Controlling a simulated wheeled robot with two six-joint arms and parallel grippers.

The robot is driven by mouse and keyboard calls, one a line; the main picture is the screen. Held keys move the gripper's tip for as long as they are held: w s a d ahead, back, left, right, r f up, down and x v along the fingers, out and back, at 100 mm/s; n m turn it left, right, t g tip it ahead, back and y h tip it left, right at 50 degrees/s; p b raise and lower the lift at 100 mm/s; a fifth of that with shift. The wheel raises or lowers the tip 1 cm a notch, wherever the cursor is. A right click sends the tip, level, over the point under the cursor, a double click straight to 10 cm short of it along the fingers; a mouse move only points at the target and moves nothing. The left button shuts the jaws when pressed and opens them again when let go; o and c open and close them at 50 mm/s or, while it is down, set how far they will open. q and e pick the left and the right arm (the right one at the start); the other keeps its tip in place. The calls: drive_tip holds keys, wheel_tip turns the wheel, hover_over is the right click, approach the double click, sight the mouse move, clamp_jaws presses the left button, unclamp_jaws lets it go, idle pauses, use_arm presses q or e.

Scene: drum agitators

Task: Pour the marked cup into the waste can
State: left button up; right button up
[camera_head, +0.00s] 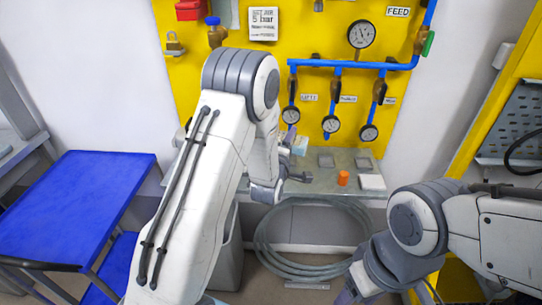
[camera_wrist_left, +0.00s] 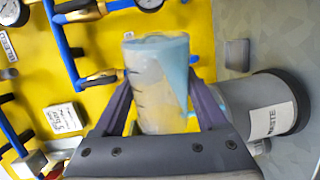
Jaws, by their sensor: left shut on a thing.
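My left gripper (camera_wrist_left: 165,108) is shut on a clear cup (camera_wrist_left: 152,82) with dark graduation marks. Light blue shows along the cup's right side and top in the left wrist view. The waste can (camera_wrist_left: 250,108), a grey cylinder with a dark end and a white "WASTE" label, is just right of the cup there, apart from it in the picture. In the head view my left gripper (camera_head: 290,180) is over the bench, partly hidden by its arm. I cannot make out the waste can there. Of my right arm, only links show; its gripper is out of frame.
A grey bench (camera_head: 325,183) stands against a yellow panel with gauges (camera_head: 361,34) and blue pipes (camera_head: 350,64). An orange cap-like piece (camera_head: 343,178) and a white block (camera_head: 372,182) lie on it. A coiled hose (camera_head: 310,240) hangs below. A blue table (camera_head: 75,200) is at left.

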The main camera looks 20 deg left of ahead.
use_arm(q)
drive_tip(key=shift+a+r+n, duration=0.1)
drive_tip(key=shift+n, duration=0.2)
drive_tip(key=shift+b, duration=0.4)
